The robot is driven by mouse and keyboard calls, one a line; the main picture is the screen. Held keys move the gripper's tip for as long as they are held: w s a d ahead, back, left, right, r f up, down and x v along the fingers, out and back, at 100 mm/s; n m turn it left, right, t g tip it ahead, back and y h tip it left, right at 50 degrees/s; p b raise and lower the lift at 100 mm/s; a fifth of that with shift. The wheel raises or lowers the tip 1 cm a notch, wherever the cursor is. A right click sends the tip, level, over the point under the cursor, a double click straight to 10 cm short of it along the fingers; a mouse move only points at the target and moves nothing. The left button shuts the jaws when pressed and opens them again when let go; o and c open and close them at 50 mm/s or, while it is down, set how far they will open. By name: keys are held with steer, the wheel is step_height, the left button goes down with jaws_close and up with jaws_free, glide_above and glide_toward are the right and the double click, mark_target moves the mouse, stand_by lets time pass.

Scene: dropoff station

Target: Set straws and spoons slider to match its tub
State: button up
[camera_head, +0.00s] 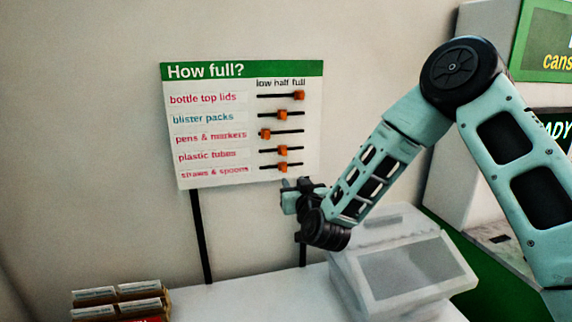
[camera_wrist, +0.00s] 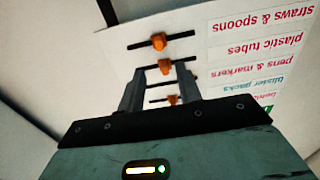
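The "How full?" board (camera_head: 215,125) carries several labelled sliders with orange knobs on black tracks. The straws and spoons slider knob (camera_head: 283,167) is on the bottom row, near the middle, under "half". In the wrist view the board is upside down and this knob (camera_wrist: 158,41) is the topmost, near mid-track. My gripper (camera_head: 288,192) is at the board's lower right edge. In the wrist view my gripper (camera_wrist: 160,68) is open, its fingers apart and empty, with the plastic tubes knob (camera_wrist: 165,66) showing between the tips. No tub labelled straws and spoons is readable.
Bottle top lids' knob (camera_head: 299,95) is at the right, pens and markers' knob (camera_head: 265,133) at the left. A grey bin with a clear sloped window (camera_head: 400,270) stands below my arm. Small brown boxes (camera_head: 118,300) sit at the lower left of the white table (camera_head: 250,300).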

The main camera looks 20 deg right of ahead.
mark_target(285, 168)
steer(key=w+p, duration=0.3)
steer(key=w, duration=0.6)
steer(key=shift+w+p, duration=0.3)
steer(key=shift+p, duration=0.05)
jaws_close()
steer(key=a+b, duration=0.4)
steer(key=shift+a+f, duration=0.2)
steer(key=shift+a, duration=0.1)
steer(key=shift+a+r, duration=0.25)
steer(key=shift+a, duration=0.15)
